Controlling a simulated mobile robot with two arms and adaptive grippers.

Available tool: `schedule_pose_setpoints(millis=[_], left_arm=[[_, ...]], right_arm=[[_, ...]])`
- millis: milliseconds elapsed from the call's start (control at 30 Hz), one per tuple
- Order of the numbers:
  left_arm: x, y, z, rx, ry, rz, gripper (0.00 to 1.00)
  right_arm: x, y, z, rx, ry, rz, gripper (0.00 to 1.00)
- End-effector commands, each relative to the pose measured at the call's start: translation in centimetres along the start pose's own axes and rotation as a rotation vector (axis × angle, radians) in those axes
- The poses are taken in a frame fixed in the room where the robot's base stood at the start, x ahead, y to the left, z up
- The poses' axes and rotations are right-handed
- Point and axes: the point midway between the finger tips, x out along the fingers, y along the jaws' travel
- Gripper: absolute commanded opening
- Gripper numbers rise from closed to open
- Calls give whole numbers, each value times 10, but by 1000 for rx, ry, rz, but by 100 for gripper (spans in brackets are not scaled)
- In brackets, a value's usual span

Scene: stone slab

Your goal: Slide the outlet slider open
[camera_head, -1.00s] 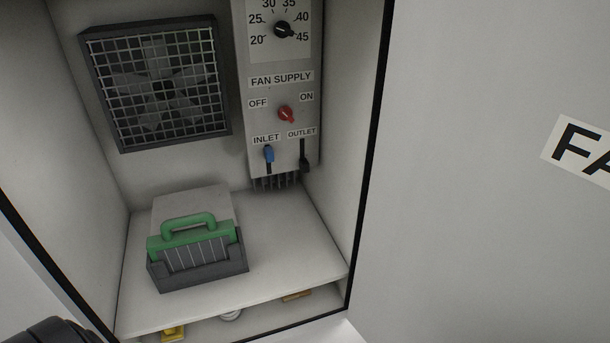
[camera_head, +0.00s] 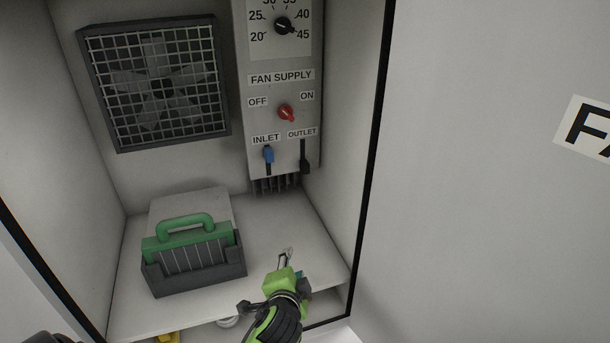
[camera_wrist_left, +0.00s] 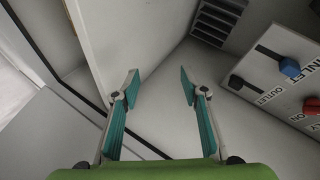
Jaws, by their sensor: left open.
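The outlet slider (camera_head: 305,164) is a black knob at the lower end of its vertical slot, under the OUTLET label on the grey fan supply panel (camera_head: 258,185). It also shows in the left wrist view (camera_wrist_left: 236,82), right of my fingers. The blue inlet slider (camera_head: 268,154) sits beside it, near the top of its own slot. My left gripper (camera_head: 286,254) is green, open and empty, in front of and below the panel. In the left wrist view its teal fingers (camera_wrist_left: 158,73) are spread apart and touch neither slider. My right gripper is not in view.
A green-handled grey box (camera_head: 190,260) stands on the cabinet shelf (camera_head: 270,225), left of my gripper. A caged fan (camera_head: 160,85) is on the back wall. A red switch (camera_head: 286,113) and a black dial (camera_head: 283,27) sit above the sliders. The cabinet side wall (camera_head: 343,150) is close on the right.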

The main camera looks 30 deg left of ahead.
Motion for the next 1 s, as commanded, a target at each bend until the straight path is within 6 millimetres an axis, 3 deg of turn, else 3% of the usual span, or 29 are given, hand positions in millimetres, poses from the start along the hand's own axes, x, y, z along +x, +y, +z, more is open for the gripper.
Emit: schedule_pose_setpoints(millis=[33,100,200,300,567,1000], left_arm=[[7,-27,-16,63,28,-82,40],[12,-62,-36,163,56,-193,40],[13,-103,-60,293,78,-327,40],[11,-127,-76,380,85,-410,40],[27,-146,-87,421,87,-446,40],[103,-179,-100,417,86,-443,40]], right_arm=[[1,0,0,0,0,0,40],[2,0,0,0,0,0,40],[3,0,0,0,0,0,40],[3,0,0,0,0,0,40],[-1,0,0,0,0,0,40],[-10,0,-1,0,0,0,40]])
